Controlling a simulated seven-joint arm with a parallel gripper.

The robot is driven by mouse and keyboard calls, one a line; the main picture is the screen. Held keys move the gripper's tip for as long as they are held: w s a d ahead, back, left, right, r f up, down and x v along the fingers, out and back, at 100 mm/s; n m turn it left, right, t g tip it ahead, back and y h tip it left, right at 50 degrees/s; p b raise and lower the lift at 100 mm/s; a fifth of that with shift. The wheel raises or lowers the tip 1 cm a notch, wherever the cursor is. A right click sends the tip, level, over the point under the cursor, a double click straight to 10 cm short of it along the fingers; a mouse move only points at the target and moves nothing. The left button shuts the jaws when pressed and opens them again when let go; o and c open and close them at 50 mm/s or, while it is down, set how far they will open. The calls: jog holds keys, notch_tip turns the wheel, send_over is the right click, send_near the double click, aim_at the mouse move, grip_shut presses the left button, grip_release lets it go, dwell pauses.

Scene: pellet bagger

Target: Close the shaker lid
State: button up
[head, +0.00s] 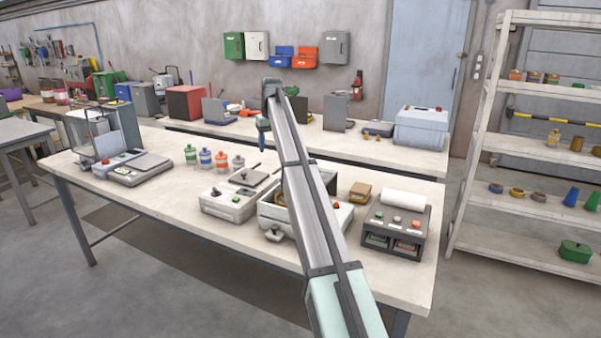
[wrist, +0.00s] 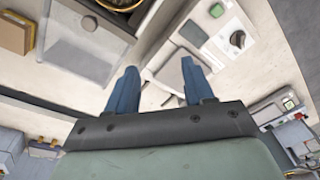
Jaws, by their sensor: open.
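The shaker appears to be the white box (head: 270,222) on the front table, with a round sieve-like bowl (wrist: 122,3) holding yellowish contents at the top edge of the wrist view. A pale translucent panel (wrist: 85,45), apparently its lid, stands open at the box's back side; my arm hides most of it in the head view. My gripper (head: 262,143) is raised above the far side of the table. In the wrist view its blue fingers (wrist: 158,66) are spread apart with nothing between them, beside the panel and apart from it.
A white device with a flat plate (head: 225,204) stands left of the shaker. A brown box (head: 360,191) and a dark button unit (head: 396,222) stand to the right. Several small bottles (head: 206,157) stand left. A back bench (head: 330,143) holds other equipment.

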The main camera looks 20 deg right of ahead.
jog(key=s+d+r+g, duration=0.1)
jog(key=s+d+r, duration=0.15)
jog(key=d, duration=0.85)
jog(key=shift+m+h, duration=0.3)
jog(key=f, duration=1.3)
jog(key=shift+s+a+f, duration=0.25)
jog(key=shift+f, duration=0.1)
grip_shut()
